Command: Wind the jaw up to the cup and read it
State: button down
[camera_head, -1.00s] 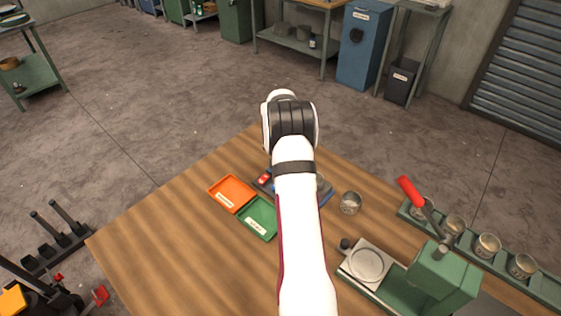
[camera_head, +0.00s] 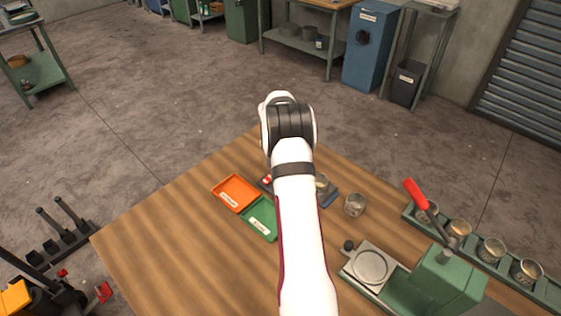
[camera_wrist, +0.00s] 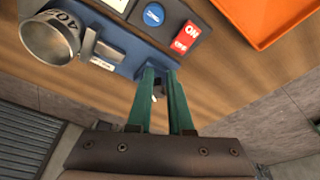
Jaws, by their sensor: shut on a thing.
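A metal cup (camera_wrist: 52,36) with printed digits, partly cut off, stands on the blue gauge (camera_wrist: 125,48) in the wrist view. A grey metal jaw (camera_wrist: 88,43) is close beside the cup; I cannot tell whether they touch. My gripper (camera_wrist: 160,78) has two green fingers shut on a small part at the gauge's near end, likely its winding knob, mostly hidden between them. A pale display (camera_wrist: 107,62) is seen edge-on and its reading is not legible. In the head view my arm hides the gripper and part of the gauge; the cup (camera_head: 322,182) shows beside the arm.
Orange (camera_head: 236,193) and green (camera_head: 261,218) trays lie left of my arm. Another cup (camera_head: 354,205) stands right, before a green press (camera_head: 440,280) and a rack of cups (camera_head: 490,252).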

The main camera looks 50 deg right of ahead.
jog(key=shift+w+d+r, duration=0.2)
jog(key=shift+r, duration=0.05)
jog(key=shift+s+a, duration=0.1)
jog(key=shift+a, duration=0.25)
jog(key=shift+r, duration=0.25)
jog(key=shift+d+v, duration=0.2)
jog(key=shift+v, duration=1.1)
jog(key=shift+d+v, duration=0.2)
jog(key=shift+v, duration=1.05)
jog(key=shift+r, duration=0.15)
jog(key=f, duration=0.2)
jog(key=s+f, duration=0.1)
jog(key=f, duration=0.1)
jog(key=d+f, duration=0.1)
jog(key=f, duration=0.1)
jog(key=shift+s+d+f, duration=0.1)
jog(key=shift+s, duration=0.2)
jog(key=shift+w+d, duration=0.25)
jog(key=shift+w, duration=0.05)
